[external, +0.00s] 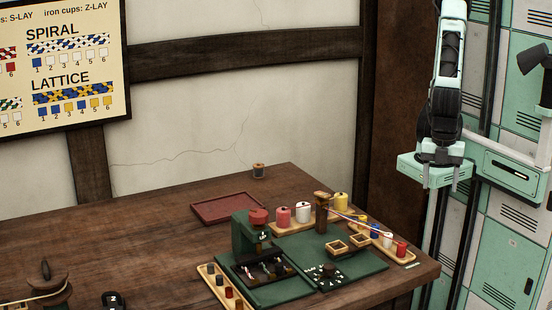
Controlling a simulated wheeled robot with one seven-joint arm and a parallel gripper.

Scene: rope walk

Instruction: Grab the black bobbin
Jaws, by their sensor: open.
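A light wooden rack (206,271) at the table's front middle holds a row of small bobbins in dark colours. One of them (219,280) looks black, but at this size I cannot be sure of its colour. My gripper (436,178) hangs at the upper right, pointing down with its fingers apart and empty. It is well above and to the right of the rack, touching nothing on the table.
A green board (345,262) carries a post, a dark press and small boxes. Large spools, a second rack of coloured bobbins (400,249) and a red tray (230,207) surround it. The table's left middle is clear. Lockers stand at right.

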